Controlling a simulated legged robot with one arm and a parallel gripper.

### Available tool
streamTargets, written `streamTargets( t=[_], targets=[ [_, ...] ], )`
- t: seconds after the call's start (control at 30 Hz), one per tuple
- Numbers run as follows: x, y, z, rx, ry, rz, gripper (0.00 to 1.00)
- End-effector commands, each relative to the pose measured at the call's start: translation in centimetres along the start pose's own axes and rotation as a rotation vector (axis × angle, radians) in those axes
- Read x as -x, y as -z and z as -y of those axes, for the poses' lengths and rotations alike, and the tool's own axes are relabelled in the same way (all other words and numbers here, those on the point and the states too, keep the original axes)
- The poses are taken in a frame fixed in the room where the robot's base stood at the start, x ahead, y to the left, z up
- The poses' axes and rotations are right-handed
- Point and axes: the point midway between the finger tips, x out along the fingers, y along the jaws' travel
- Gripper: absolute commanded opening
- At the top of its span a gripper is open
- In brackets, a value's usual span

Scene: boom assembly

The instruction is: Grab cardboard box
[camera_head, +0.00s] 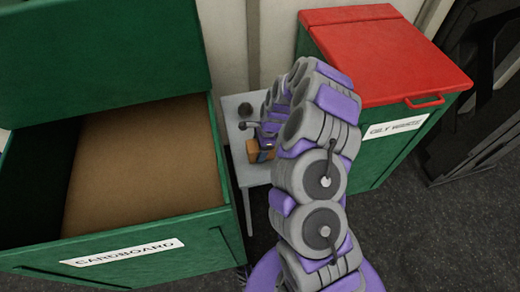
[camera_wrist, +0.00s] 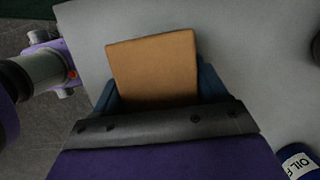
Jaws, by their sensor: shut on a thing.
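A small brown cardboard box (camera_wrist: 153,68) is between the fingers of my gripper (camera_wrist: 158,92) in the wrist view. The blue fingers show on both sides of the box, and its lower part is hidden by the gripper body. In the head view the box (camera_head: 253,150) shows as a small brown patch at the left of my arm's end, over the grey table (camera_head: 233,108). My arm covers most of my gripper there. I cannot tell whether the box touches the table.
A green bin labelled CARDBOARD (camera_head: 130,255) stands open at the left, with brown cardboard inside. A green bin labelled OILY WASTE (camera_head: 395,128) with a shut red lid (camera_head: 385,55) stands at the right. A blue can (camera_wrist: 298,162) is at the wrist view's lower right.

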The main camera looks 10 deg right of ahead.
Motion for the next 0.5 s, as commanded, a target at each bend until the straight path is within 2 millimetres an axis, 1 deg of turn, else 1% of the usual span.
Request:
streamTargets(
  t=[0.33, 0.5],
  targets=[
    [0.07, -0.03, 0.03, 0.0, 0.001, 0.0, 0.44],
    [0.41, -0.15, 0.08, 0.002, 0.003, 0.001, 0.44]
  ],
)
